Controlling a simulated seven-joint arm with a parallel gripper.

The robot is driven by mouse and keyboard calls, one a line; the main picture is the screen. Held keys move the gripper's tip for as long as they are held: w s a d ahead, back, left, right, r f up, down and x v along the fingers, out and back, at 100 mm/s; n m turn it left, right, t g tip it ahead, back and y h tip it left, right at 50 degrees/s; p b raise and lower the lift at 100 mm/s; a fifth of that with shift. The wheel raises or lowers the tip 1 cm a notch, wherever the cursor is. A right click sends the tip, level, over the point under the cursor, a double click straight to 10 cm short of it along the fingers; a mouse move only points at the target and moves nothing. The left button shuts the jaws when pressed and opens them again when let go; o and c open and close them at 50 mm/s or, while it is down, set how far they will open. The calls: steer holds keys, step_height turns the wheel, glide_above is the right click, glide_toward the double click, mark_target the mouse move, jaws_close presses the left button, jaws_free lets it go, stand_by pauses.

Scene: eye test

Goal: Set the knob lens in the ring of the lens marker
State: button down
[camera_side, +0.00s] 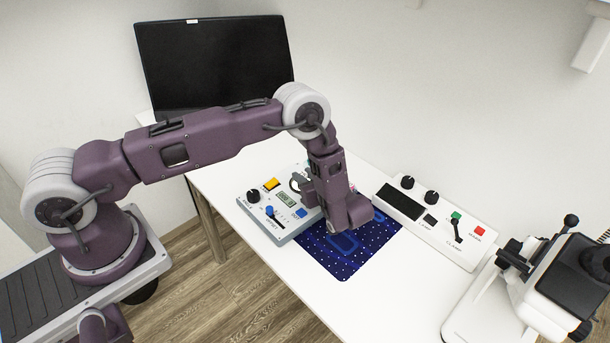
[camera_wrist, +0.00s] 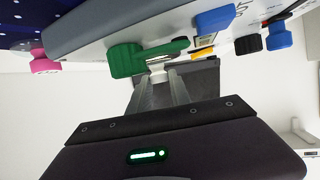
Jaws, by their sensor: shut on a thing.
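In the wrist view a green piece with a pale stub, which I take to be the knob lens (camera_wrist: 125,61), is at my gripper's fingertips (camera_wrist: 160,74). The two fingers are shut on its stub; the green part extends to both sides. In the side view my gripper is low over the dark blue dotted mat (camera_side: 347,270), and the arm hides its fingers and the held piece. Light blue outlines (camera_side: 342,243) show on the mat beside my gripper. I cannot tell which mark is the lens marker's ring.
A grey control box (camera_side: 283,235) with knobs and a yellow button stands left of my gripper. A white panel (camera_side: 462,245) with switches lies to the right, and a microscope-like device (camera_side: 570,285) at far right. A black monitor (camera_side: 215,60) stands behind. The front of the table is clear.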

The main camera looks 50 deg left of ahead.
steer(key=shift+f, duration=0.5)
steer(key=c, duration=0.6)
jaws_free()
steer(key=shift+c, duration=0.2)
steer(key=shift+r, duration=3.55)
